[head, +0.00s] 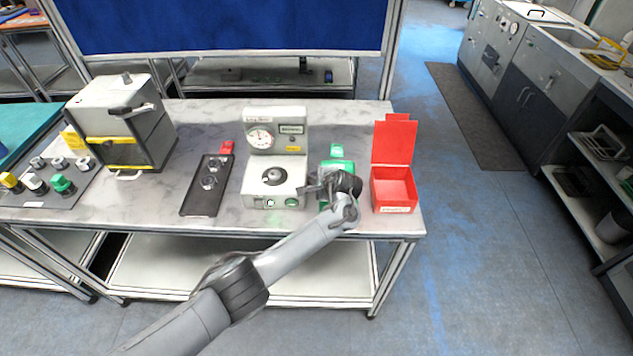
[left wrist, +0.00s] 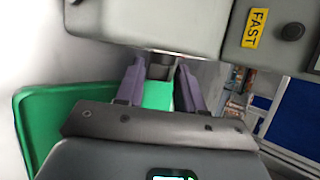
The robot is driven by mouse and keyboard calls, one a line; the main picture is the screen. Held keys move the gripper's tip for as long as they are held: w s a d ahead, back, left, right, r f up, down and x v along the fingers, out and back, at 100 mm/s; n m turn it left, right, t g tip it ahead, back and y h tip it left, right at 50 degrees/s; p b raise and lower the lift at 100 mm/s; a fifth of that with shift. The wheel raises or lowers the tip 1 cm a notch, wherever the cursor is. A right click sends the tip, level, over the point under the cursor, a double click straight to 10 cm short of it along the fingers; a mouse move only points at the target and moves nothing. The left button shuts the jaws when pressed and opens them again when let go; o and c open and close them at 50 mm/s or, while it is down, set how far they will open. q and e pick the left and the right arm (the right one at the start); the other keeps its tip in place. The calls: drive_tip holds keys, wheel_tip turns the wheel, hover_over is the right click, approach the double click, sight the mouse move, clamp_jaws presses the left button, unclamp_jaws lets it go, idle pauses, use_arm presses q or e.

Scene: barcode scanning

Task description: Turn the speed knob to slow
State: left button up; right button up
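The pale machine (head: 262,190) with a round dial gauge (head: 260,138) stands mid-table. Its side fills the top of the left wrist view (left wrist: 170,20). A yellow FAST label (left wrist: 256,28) is on it, next to a dark round part (left wrist: 292,31). My left gripper (head: 312,188) is at the machine's lower right side. Its two purple-grey fingers (left wrist: 160,75) stand apart on either side of a dark grey knob-like part (left wrist: 160,62). I cannot tell whether they touch it. No slow label is readable. My right gripper is out of view.
A green bin (head: 337,166) is right behind and below my left gripper. An open red bin (head: 394,190) stands further right. A black tray (head: 200,200) with metal parts lies left of the machine. A grey box (head: 122,120) stands at the left.

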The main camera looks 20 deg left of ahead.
use_arm(q)
drive_tip(key=c, duration=0.6)
drive_tip(key=shift+s+t+y+p, duration=0.2)
drive_tip(key=shift+t+y+p, duration=0.3)
drive_tip(key=shift+p, duration=0.7)
drive_tip(key=shift+f+n+t, duration=0.2)
drive_tip(key=shift+n+t, duration=0.2)
drive_tip(key=shift+t, duration=0.2)
drive_tip(key=o, duration=0.7)
drive_tip(key=shift+o, duration=0.2)
drive_tip(key=shift+d, duration=0.1)
